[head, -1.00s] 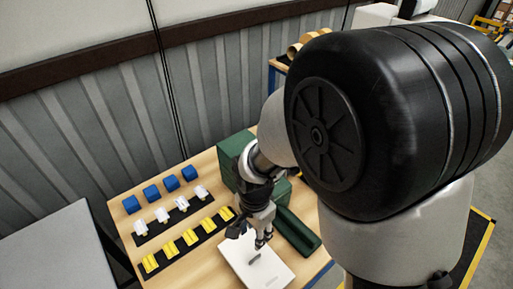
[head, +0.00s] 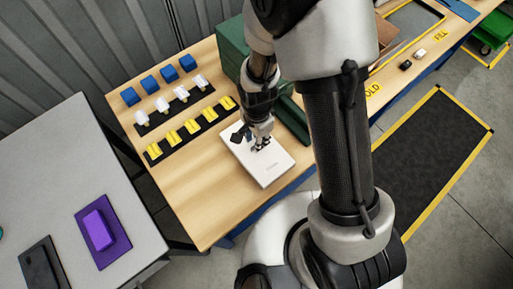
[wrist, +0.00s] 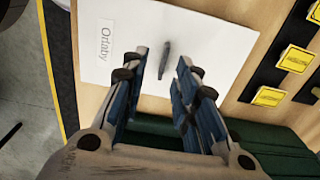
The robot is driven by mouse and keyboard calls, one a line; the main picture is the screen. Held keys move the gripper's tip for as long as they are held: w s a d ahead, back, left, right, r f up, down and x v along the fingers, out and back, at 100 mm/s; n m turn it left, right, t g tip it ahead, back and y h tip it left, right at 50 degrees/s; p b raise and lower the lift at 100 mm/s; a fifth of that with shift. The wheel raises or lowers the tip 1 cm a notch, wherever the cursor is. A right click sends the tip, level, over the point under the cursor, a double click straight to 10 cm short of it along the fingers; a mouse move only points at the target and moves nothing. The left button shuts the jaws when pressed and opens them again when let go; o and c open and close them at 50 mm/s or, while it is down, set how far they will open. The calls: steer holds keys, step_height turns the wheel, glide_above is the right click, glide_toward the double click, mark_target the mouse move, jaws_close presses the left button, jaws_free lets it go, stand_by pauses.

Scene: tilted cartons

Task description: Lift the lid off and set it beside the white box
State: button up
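The white box (head: 269,172) lies near the front edge of the wooden table, its flat white lid on top; I cannot make out the seam between them. In the wrist view the lid (wrist: 215,42) carries an "Orfaby" label and a small dark grey upright handle (wrist: 165,60). My gripper (head: 262,146) is over the lid. In the wrist view my gripper (wrist: 163,66) is open, with one blue-padded finger on each side of the handle and gaps between. Whether the fingertips touch the lid is unclear.
Yellow blocks (head: 190,129), white pieces (head: 162,116) and blue blocks (head: 149,82) stand in rows left of the box. Green cartons (head: 232,47) stand behind. Bare table (head: 200,205) lies left of and in front of the box. A grey table (head: 60,170) stands further left.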

steer(key=f, duration=0.1)
steer(key=f+b, duration=0.1)
steer(key=f, duration=0.2)
steer(key=shift+w+f, duration=0.3)
steer(key=shift+c, duration=0.2)
jaws_close()
